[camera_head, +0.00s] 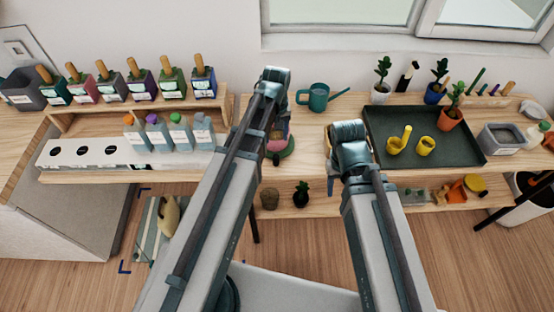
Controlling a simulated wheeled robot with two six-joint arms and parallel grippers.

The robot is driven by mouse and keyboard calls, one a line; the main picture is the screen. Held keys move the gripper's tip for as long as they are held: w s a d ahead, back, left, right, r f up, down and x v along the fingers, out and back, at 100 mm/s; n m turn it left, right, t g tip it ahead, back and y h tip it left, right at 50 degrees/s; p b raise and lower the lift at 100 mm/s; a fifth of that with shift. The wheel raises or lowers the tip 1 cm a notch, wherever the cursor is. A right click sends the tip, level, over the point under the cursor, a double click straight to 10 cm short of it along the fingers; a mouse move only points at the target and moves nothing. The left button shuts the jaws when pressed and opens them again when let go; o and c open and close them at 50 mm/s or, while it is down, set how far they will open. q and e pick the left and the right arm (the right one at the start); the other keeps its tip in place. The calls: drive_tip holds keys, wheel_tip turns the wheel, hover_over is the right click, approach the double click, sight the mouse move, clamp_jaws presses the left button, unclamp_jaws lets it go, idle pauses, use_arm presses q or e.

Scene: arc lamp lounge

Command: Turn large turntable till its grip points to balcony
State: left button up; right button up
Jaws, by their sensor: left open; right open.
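A round green piece (288,149), possibly the large turntable, sits on the wooden bench right beside my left arm, which covers part of it. Something pinkish and dark stands on it. I cannot make out a grip or which way it points. My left gripper (275,76) is at the end of the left arm, over the back of the bench; its fingers are hard to see. My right gripper (349,135) is over the bench, left of the dark tray, open, with its fingers mostly hidden. Nothing visible is held. I cannot identify the balcony.
A teal watering can (318,97) stands behind. A dark tray (375,122) with yellow cups and a potted plant lies to the right. A rack (215,101) with several handled jars and bottles is at left. A window (340,14) is behind. Small pots stand on the lower shelf.

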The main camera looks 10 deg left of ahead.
sight(276, 156)
use_arm(q)
wheel_tip(276, 156, down, 13)
drive_tip(key=b, duration=1.2)
drive_tip(key=shift+r, duration=0.1)
drive_tip(key=shift+r, duration=0.1)
clamp_jaws()
idle(0.5)
